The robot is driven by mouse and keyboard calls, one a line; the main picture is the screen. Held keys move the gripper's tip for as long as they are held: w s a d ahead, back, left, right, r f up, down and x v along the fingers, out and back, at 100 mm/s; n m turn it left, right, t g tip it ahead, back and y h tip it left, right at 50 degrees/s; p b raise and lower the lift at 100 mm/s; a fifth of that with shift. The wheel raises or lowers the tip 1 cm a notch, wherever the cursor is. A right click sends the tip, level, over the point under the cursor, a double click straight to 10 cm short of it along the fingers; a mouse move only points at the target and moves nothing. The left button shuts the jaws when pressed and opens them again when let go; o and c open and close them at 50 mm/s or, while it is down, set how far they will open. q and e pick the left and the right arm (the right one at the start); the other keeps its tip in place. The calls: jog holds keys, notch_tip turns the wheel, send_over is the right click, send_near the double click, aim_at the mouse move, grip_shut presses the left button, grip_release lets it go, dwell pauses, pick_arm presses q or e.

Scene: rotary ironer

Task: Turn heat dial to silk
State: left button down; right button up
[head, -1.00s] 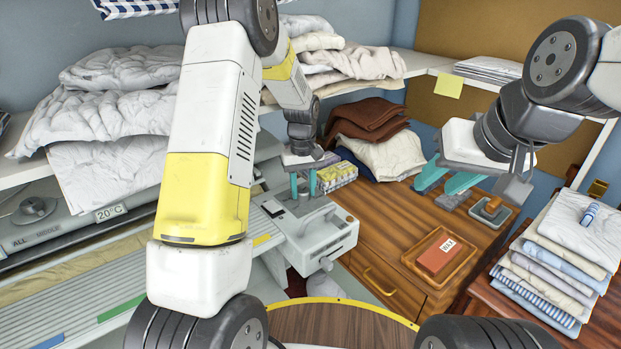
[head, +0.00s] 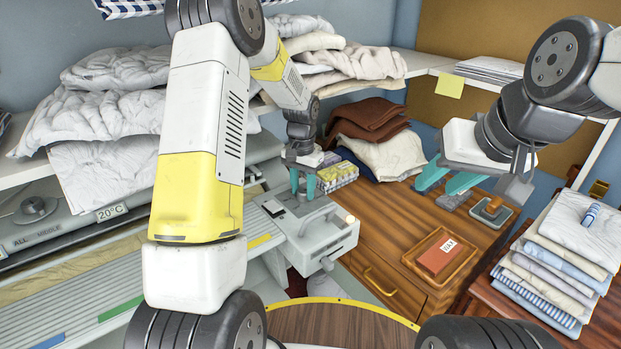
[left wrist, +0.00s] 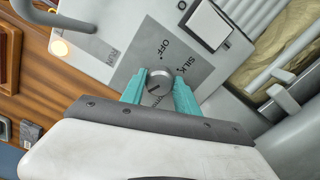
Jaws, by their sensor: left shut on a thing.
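The heat dial (left wrist: 158,84) is a small silver knob on a grey plate (left wrist: 135,67) of the ironer's end panel. "OFF" and "SILK" are legible beside it; another label is partly hidden by my fingers. My left gripper (left wrist: 159,90) has its teal fingers on both sides of the dial, shut on it. A dark mark shows on the knob, but I cannot tell for sure which label it points to. In the head view my left gripper (head: 303,188) is over the ironer's end and hides the dial. My right gripper (head: 448,185) is open and empty above the wooden cabinet.
A lamp (head: 350,219) glows on the ironer's end; it also shows in the left wrist view (left wrist: 60,48) by "RUN". A white rocker switch (left wrist: 211,25) is near the dial. A yellow box (head: 338,175), a tray with a red block (head: 437,256) and folded linen (head: 560,262) are nearby.

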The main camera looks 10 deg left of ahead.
aim_at(303, 191)
pick_arm(q)
jog(key=shift+m, duration=0.5)
jog(key=shift+r, duration=0.1)
jog(key=c, duration=0.9)
grip_release()
notch_tip(303, 191, up, 8)
jog(key=shift+f, duration=0.15)
